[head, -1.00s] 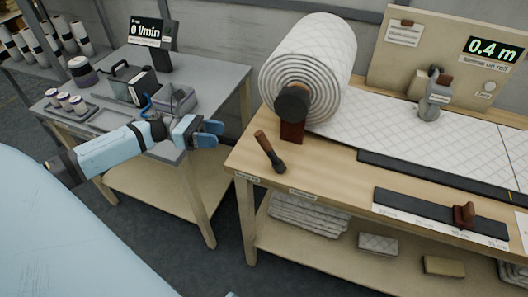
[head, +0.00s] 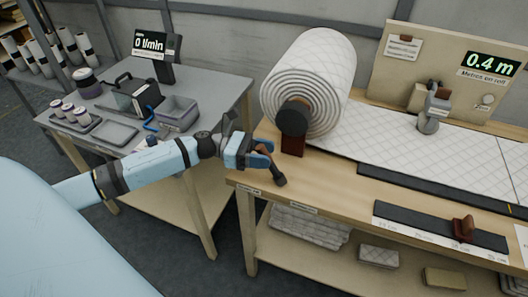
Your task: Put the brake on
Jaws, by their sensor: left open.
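The brake is likely the lever (head: 277,174) with a brown handle and a dark lower end, at the left front corner of the wooden bench (head: 340,185). It leans to the upper left, beside the wadding roll's (head: 308,75) dark hub (head: 292,118). My left gripper (head: 262,154) is open at the lever's upper end. Its blue fingers overlap the brown handle and hide the top of it. I cannot tell whether they touch it. My right gripper is not in view.
A dark block (head: 292,145) under the hub stands close behind the lever. A grey side table (head: 215,97) with trays and a display (head: 153,44) is at the left. A dark strip with a brown slider (head: 463,228) lies on the bench's right part.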

